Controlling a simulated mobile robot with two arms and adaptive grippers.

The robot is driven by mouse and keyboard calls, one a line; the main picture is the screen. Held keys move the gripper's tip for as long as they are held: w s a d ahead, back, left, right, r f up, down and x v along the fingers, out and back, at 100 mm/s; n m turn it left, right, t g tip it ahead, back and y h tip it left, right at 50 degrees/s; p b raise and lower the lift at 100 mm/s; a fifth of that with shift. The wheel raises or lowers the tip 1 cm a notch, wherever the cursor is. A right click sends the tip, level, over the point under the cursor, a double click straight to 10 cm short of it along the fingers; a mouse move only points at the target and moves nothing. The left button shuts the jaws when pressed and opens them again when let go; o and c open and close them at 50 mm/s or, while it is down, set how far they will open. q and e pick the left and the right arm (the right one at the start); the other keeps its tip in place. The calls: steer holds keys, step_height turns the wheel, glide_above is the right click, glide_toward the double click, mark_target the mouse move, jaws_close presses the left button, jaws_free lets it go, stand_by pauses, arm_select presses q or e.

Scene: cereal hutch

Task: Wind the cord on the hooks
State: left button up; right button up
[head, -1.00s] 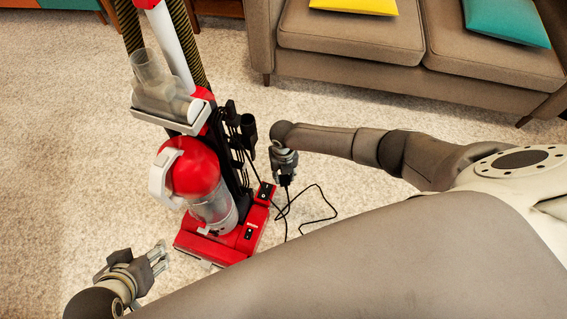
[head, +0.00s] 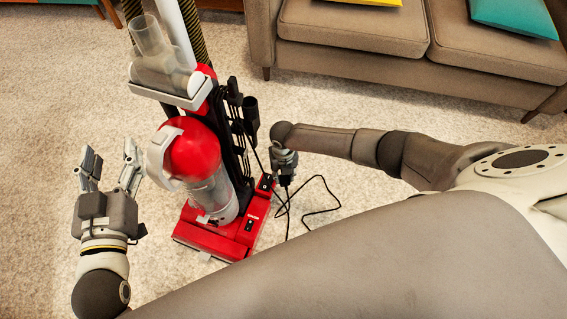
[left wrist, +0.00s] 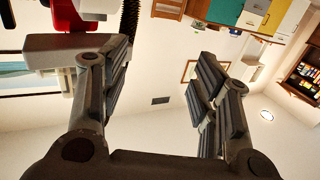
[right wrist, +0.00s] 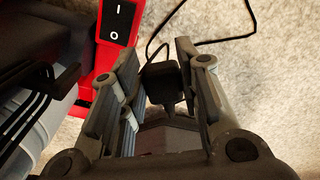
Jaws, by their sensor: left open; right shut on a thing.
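The red upright vacuum (head: 192,160) stands on the carpet in the middle of the head view. Black hook-like parts (head: 238,118) run up its right side. In the right wrist view, several black strands (right wrist: 22,115) show beside the vacuum body; I cannot tell exactly how they lie on the hooks. My right gripper (head: 285,172) is shut on the cord's black plug (right wrist: 163,84), just right of the vacuum base. The black cord (head: 338,207) lies in a loose loop on the carpet. My left gripper (head: 110,160) is open and empty, left of the red canister and apart from it.
A brown sofa (head: 350,45) with yellow and teal cushions stands behind at the right. The vacuum's base has a black power switch (right wrist: 118,20). Carpet to the left and between vacuum and sofa is clear.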

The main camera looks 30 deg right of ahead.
step_height(320, 180, down, 2)
steer(key=shift+b, duration=0.75)
steer(key=shift+f+b, duration=0.65)
steer(key=shift+f, duration=0.1)
arm_select(q)
steer(key=s+r+t+h, duration=0.2)
steer(key=s+r+t, duration=0.2)
steer(key=r+t, duration=0.4)
step_height(320, 180, up, 5)
steer(key=shift+s+d+f+h, duration=0.15)
steer(key=shift+d+h, duration=0.15)
steer(key=shift+h, duration=0.1)
arm_select(e)
steer(key=shift+a, duration=0.1)
steer(key=shift+s+a, duration=0.15)
steer(key=shift+s, duration=0.05)
arm_select(q)
step_height(320, 180, down, 19)
steer(key=w+a+g+y+p, duration=0.2)
steer(key=g+y+p, duration=0.2)
steer(key=g, duration=0.8)
steer(key=shift+f+p, duration=0.15)
steer(key=shift+p, duration=0.2)
arm_select(e)
steer(key=s+a, duration=0.7)
steer(key=shift+s+a, duration=0.15)
steer(key=shift+a, duration=0.1)
